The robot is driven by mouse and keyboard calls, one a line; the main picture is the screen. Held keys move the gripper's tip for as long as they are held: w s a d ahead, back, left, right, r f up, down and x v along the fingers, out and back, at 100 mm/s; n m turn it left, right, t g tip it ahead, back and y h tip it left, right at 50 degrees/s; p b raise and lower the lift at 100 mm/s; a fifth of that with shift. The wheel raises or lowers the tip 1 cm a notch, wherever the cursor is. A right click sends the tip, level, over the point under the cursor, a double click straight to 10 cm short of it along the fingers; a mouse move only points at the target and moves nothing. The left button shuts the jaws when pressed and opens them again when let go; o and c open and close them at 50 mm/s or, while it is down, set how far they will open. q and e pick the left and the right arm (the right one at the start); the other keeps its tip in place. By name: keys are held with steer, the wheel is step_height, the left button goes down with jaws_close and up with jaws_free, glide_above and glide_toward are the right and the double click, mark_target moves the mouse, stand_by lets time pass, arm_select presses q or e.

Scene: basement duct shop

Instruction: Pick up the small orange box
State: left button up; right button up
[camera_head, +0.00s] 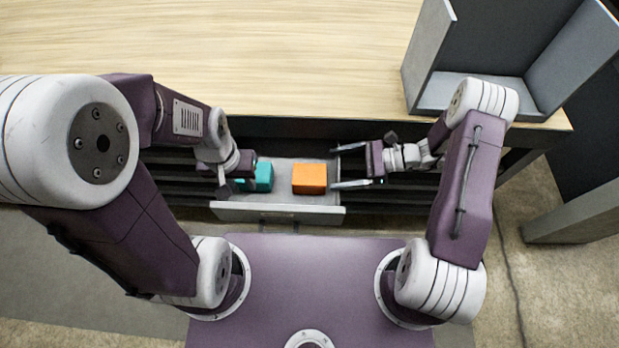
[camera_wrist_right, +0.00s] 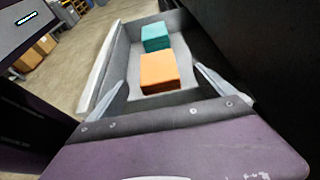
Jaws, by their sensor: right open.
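The small orange box (camera_head: 309,179) sits in an open grey drawer (camera_head: 277,213) under the wooden bench, right of a teal box (camera_head: 264,177). My right gripper (camera_head: 334,166) is open and points left at the orange box, its fingers just short of the box's right side. In the right wrist view the orange box (camera_wrist_right: 158,72) lies ahead between the two spread fingers (camera_wrist_right: 160,88), with the teal box (camera_wrist_right: 155,37) behind it. My left gripper (camera_head: 230,187) is at the drawer's left side near the teal box; its fingers are partly hidden and their opening is unclear.
The wooden bench top (camera_head: 270,50) is bare at the left and middle. A grey open-fronted metal bin (camera_head: 425,65) stands on its right end. In the right wrist view, cardboard boxes (camera_wrist_right: 38,50) stand on the floor far off.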

mark_target(313, 174)
steer(key=shift+x, duration=1.2)
steer(key=shift+s+b+x, duration=0.15)
steer(key=shift+b+x, duration=0.05)
steer(key=shift+x, duration=1.15)
steer(key=shift+s+b+x, duration=0.1)
steer(key=shift+b+x, duration=0.1)
steer(key=shift+x, duration=1.15)
steer(key=c, duration=1.7)
steer(key=shift+o, duration=0.2)
step_height(313, 174, up, 10)
steer(key=p, duration=0.2)
